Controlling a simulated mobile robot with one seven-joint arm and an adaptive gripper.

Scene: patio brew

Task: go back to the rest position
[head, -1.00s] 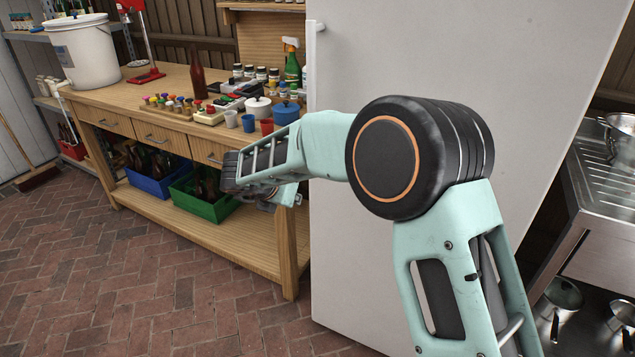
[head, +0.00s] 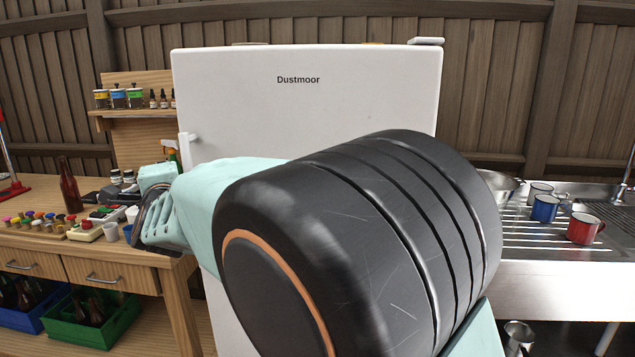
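My arm fills the middle of the head view, with its large black joint in front of a white fridge (head: 300,120) labelled Dustmoor. The far end of the arm, toward my gripper (head: 157,222), reaches left, in front of the right end of the wooden workbench (head: 40,245). The fingertips cannot be made out clearly, and I cannot tell whether they are apart or together. No held object is visible.
A brown bottle (head: 69,188) and small jars stand on the workbench. A green crate (head: 112,325) and a blue crate (head: 28,318) sit below. At right, a steel sink (head: 540,270) holds a blue mug (head: 545,208) and a red mug (head: 585,228).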

